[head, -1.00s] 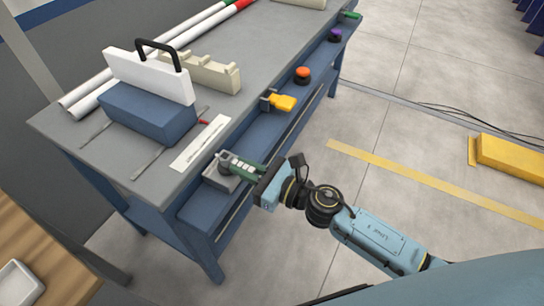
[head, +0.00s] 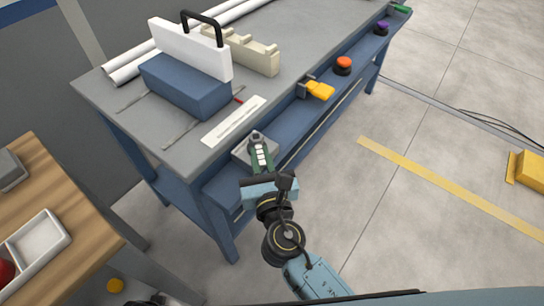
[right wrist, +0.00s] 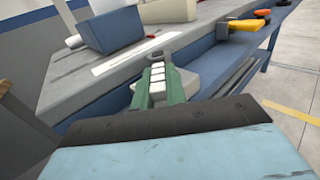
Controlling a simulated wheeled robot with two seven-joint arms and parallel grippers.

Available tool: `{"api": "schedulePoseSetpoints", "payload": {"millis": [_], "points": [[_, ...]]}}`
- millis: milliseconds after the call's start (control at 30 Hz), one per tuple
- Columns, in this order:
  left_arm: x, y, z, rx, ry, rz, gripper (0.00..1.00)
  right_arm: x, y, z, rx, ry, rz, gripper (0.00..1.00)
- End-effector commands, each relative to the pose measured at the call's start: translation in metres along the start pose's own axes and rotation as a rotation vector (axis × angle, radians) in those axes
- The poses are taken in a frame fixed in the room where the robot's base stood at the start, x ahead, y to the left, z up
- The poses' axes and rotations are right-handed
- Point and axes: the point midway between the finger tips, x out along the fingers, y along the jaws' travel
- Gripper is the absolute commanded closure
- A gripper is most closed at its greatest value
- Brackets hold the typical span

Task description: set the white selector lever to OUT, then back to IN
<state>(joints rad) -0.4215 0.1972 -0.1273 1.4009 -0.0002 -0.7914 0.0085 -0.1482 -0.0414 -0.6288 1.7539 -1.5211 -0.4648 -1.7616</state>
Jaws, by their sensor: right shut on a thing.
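The white selector lever (head: 261,157) reaches out from a grey box (head: 241,147) on the front of the blue bench, near its left end. My right gripper (head: 259,152) has green fingers, closed on the lever from the front. In the right wrist view, white segments of the lever (right wrist: 157,83) show between the green fingers (right wrist: 160,85). The lever points from its pivot down the picture, towards me. The fingers hide part of it, and no IN or OUT marking can be read. My left gripper is not in view.
A yellow handle (head: 320,90), an orange knob (head: 343,65) and a purple knob (head: 381,28) line the bench front further right. A blue block (head: 185,85) with a white handled plate stands on top. A wooden table (head: 50,185) with a tray is at left.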

Motion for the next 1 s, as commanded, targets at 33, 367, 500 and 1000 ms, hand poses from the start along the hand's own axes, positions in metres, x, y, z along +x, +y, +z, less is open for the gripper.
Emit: {"api": "schedulePoseSetpoints", "payload": {"millis": [33, 367, 500, 1000], "points": [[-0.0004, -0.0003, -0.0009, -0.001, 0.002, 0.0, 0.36, 0.0, 0.0019, -0.0017, 0.001, 0.003, -0.004, 1.0], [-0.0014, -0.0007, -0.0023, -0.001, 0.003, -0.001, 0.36, 0.0001, 0.0041, -0.0021, 0.0, 0.004, -0.011, 1.0], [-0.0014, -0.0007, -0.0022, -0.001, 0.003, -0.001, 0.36, 0.0001, 0.0039, -0.0022, 0.0, 0.005, -0.011, 0.85], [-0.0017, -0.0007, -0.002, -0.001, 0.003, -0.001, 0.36, -0.003, 0.004, -0.001, -0.001, 0.002, -0.008, 0.65]]}}
